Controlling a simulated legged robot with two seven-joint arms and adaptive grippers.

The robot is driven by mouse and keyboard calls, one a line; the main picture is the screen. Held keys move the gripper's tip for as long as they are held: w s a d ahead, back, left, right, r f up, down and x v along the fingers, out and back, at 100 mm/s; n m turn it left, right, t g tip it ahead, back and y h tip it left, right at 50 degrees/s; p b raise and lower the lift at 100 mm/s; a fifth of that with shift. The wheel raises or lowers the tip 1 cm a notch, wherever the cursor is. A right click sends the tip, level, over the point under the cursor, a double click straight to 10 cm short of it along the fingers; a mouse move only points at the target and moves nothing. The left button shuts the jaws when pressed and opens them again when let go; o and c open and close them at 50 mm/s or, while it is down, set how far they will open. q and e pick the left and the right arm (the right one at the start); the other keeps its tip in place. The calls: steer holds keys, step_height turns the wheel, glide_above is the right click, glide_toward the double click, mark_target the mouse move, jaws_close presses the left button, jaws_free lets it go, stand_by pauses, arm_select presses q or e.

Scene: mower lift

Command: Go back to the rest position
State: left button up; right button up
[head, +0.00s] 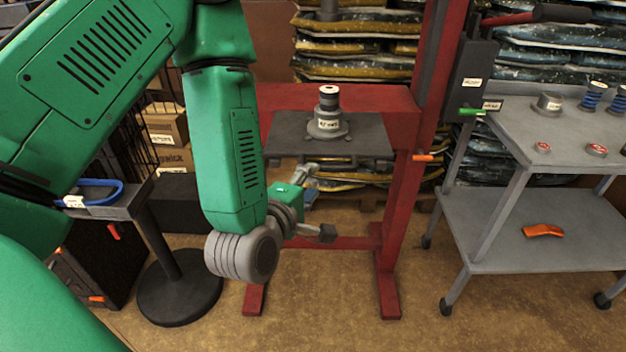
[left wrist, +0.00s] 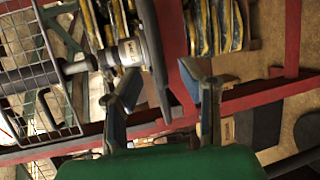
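My left gripper (head: 318,204) hangs at the end of my green left arm, in front of the red press frame (head: 396,215) and below its dark platform (head: 370,137). In the left wrist view the two fingers of the left gripper (left wrist: 163,88) are spread apart with nothing held between them. A grey stepped cylinder with a label (head: 327,122) stands upright on the platform, apart from the gripper. It also shows tilted in the left wrist view (left wrist: 128,53). My right gripper is in neither view.
A grey cart (head: 545,250) at the right holds springs (head: 592,97), small red parts and an orange item (head: 543,231). A round-based black stand (head: 180,290) with a blue loop (head: 95,193) is at the left. Stacked bags are behind. The front floor is bare.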

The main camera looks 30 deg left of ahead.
arm_select(q)
steer(key=s+d+f+m+g+h, duration=0.1)
steer(key=s+f+m+g, duration=0.35)
steer(key=f, duration=0.35)
steer(key=s+d+f+m+g+h, duration=0.1)
steer(key=s+f+m+g+h, duration=0.2)
steer(key=f+m, duration=0.4)
steer(key=s+a+f+m+g, duration=0.1)
steer(key=s+f+m+g, duration=0.2)
steer(key=s+f+m, duration=0.2)
steer(key=s+f+m+g+y, duration=0.1)
steer(key=s+f+m+g, duration=0.3)
steer(key=s, duration=0.8)
steer(key=shift+a+f+m+y, duration=0.35)
steer(key=shift+f+m, duration=0.1)
steer(key=shift+f, duration=0.2)
steer(key=shift+g, duration=0.25)
